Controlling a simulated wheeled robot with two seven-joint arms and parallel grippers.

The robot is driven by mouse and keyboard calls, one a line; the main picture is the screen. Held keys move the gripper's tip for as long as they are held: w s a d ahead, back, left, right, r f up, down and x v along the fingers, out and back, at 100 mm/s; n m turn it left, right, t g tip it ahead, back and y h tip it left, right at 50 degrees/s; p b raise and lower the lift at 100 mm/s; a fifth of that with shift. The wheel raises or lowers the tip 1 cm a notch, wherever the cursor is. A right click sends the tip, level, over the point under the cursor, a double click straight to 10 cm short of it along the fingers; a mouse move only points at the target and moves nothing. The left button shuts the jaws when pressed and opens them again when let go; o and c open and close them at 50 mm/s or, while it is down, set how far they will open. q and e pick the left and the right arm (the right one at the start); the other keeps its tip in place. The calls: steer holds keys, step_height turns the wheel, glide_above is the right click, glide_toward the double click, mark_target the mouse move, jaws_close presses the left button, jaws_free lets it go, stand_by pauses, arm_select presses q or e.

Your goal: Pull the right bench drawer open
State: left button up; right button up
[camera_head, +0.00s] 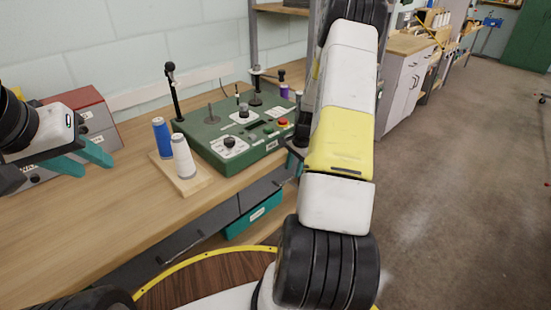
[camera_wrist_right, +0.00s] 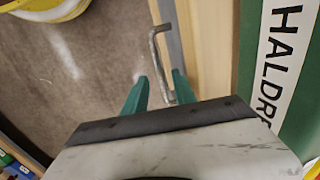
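The right bench drawer (camera_head: 258,192) is a dark grey front under the wooden bench top and looks shut in the head view. My right arm covers its right part. In the right wrist view its metal bar handle (camera_wrist_right: 153,50) runs between the two teal fingers of my right gripper (camera_wrist_right: 159,78). The fingers are apart, with visible gaps beside the bar; I cannot tell whether either touches it. My left gripper (camera_head: 97,167) is open and empty above the left part of the bench.
The bench top (camera_head: 110,215) holds a green control box (camera_head: 215,135) and a wooden stand (camera_head: 187,185) with blue and white thread cones. A teal bin (camera_head: 253,217) sits below the drawers. Open floor (camera_head: 460,180) lies to the right.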

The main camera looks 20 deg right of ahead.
mark_target(292, 177)
steer(key=shift+w+a+f, duration=0.1)
steer(key=shift+w+f, duration=0.1)
steer(key=shift+f, duration=1.4)
jaws_close()
